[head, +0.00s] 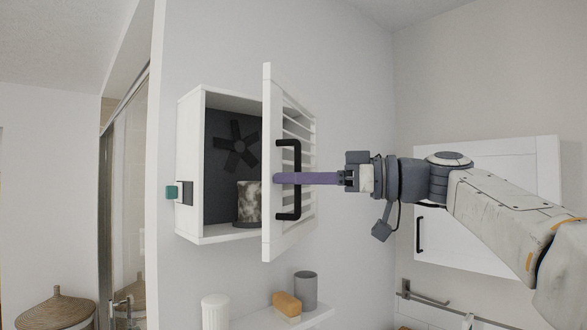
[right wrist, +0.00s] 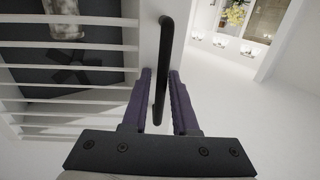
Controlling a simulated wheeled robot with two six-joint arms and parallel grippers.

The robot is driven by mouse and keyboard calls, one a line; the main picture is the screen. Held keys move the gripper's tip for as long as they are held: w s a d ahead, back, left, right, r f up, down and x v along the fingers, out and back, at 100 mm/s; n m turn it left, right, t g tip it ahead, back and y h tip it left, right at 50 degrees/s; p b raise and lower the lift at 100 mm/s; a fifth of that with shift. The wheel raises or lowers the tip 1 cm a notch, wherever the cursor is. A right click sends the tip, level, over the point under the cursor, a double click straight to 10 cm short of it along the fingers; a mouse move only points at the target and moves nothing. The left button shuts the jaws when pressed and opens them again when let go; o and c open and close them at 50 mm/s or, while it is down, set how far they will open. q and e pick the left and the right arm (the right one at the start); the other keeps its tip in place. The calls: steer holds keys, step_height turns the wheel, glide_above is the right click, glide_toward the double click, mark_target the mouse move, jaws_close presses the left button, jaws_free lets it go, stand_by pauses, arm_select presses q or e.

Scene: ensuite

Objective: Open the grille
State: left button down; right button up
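The grille is a white slatted door (head: 271,165) on a white wall box (head: 189,190). It stands swung out, with a wide gap showing the box's dark inside. Its black bar handle (head: 290,215) is upright on the door's frame and also shows in the right wrist view (right wrist: 166,45). My right gripper (head: 277,178) reaches in from the right with its purple fingers at the handle. In the right wrist view, its fingers (right wrist: 161,85) lie on either side of the bar, with space visible between them. My left gripper is not in view.
Inside the box are a dark fan (head: 237,146) and a marbled cylinder (head: 249,203). A teal piece (head: 172,192) is on the box's left side. Below, a shelf (head: 318,315) holds a grey cup (head: 305,290) and an orange-topped block (head: 287,304). A white cabinet (head: 510,165) hangs behind my right arm.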

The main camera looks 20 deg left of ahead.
mark_target(276, 230)
steer(key=shift+d, duration=0.1)
